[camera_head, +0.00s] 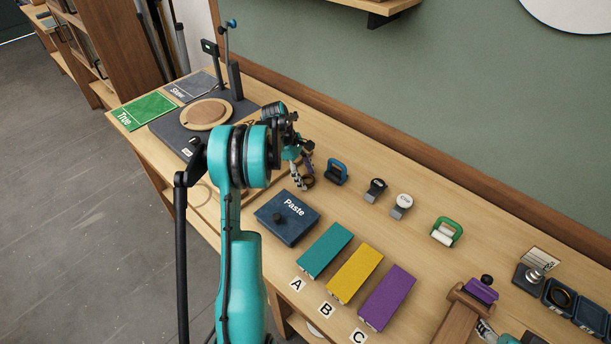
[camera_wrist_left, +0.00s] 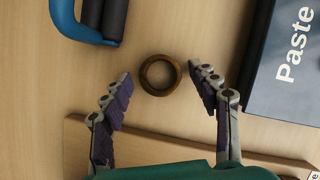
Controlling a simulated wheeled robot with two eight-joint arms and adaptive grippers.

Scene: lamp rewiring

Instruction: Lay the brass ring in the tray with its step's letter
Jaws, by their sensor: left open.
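The brass ring (camera_wrist_left: 144,75) lies flat on the wooden table in the left wrist view. My left gripper (camera_wrist_left: 158,80) is open, with its purple-padded fingertips on either side of the ring and apart from it. In the head view my left gripper (camera_head: 302,178) is low over the table, left of the blue-handled roller (camera_head: 336,172); the ring is hard to make out there. Dark blue trays (camera_head: 590,318) stand at the far right; their letters are too small to read. A bit of my right arm shows at the bottom right; its gripper's state is unclear.
The dark "Paste" box (camera_head: 287,222) stands near my left gripper. Teal (camera_head: 325,250), yellow (camera_head: 355,272) and purple (camera_head: 387,297) blocks lie behind letters A, B and C. A green-handled roller (camera_head: 446,232) and a wooden stand (camera_head: 456,312) are farther right.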

